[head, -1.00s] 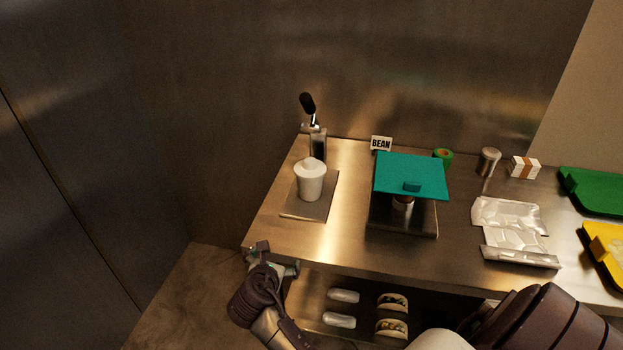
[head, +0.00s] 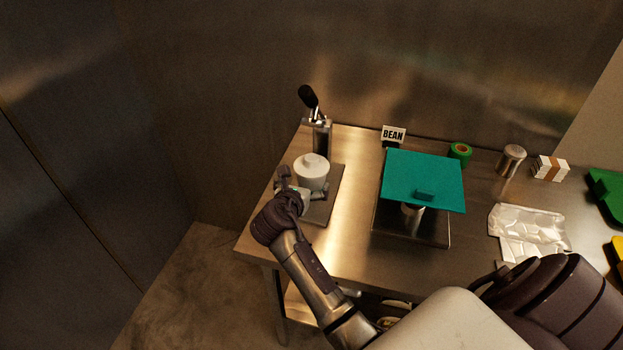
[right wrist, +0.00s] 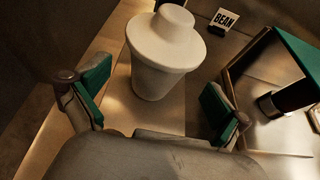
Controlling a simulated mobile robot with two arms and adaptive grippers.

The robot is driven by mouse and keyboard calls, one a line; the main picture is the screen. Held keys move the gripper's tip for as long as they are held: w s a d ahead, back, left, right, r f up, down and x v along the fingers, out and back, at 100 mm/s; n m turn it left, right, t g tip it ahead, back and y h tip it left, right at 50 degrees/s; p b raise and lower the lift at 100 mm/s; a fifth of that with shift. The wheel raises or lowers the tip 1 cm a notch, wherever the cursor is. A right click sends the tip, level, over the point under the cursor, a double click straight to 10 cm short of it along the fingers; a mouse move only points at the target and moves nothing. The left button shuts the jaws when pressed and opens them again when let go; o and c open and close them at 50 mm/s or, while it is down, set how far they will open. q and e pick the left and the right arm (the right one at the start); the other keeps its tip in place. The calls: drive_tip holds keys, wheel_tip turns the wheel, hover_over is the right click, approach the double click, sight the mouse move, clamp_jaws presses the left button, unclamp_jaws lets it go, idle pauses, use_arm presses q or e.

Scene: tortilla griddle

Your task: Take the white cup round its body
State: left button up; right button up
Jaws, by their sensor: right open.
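The white cup (head: 312,177) stands upright on a thin metal plate (head: 330,207) at the left end of the steel table. It has a wide round lid with a knob and a body that narrows downward. In the right wrist view the cup (right wrist: 160,75) stands ahead, centred between my finger pads. My right gripper (head: 301,188) is open at the near side of the cup, one finger to each side. The green-padded fingers (right wrist: 153,103) appear apart from the cup body, with nothing held. My left gripper is not in view.
A dispenser with a black handle (head: 309,97) stands right behind the cup. To the right are a teal-lidded stand (head: 423,178) and a BEAN sign (head: 393,134). A clear packet (head: 528,227) lies farther right. The plate's left side is free.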

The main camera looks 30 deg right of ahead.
sight(308, 182)
drive_tip(key=shift+w+d+f, duration=0.3)
drive_tip(key=shift+w+d, duration=0.1)
drive_tip(key=shift+d, duration=0.1)
drive_tip(key=shift+w+d+f, duration=0.1)
drive_tip(key=shift+d, duration=0.1)
drive_tip(key=shift+w+d+f+p, duration=0.35)
drive_tip(key=shift+w+d+f, duration=0.05)
drive_tip(key=shift+d, duration=0.1)
drive_tip(key=x, duration=0.2)
drive_tip(key=shift+w+d+f, duration=0.15)
drive_tip(key=shift+f, duration=0.15)
drive_tip(key=shift+w+d+f, duration=0.25)
drive_tip(key=shift+w+d, duration=0.1)
drive_tip(key=shift+s, duration=0.1)
drive_tip(key=shift+a, duration=0.1)
drive_tip(key=c, duration=1.3)
drive_tip(key=shift+r, duration=0.1)
drive_tip(key=shift+c, duration=1)
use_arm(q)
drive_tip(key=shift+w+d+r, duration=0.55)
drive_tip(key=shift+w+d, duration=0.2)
use_arm(e)
drive_tip(key=shift+r, duration=0.1)
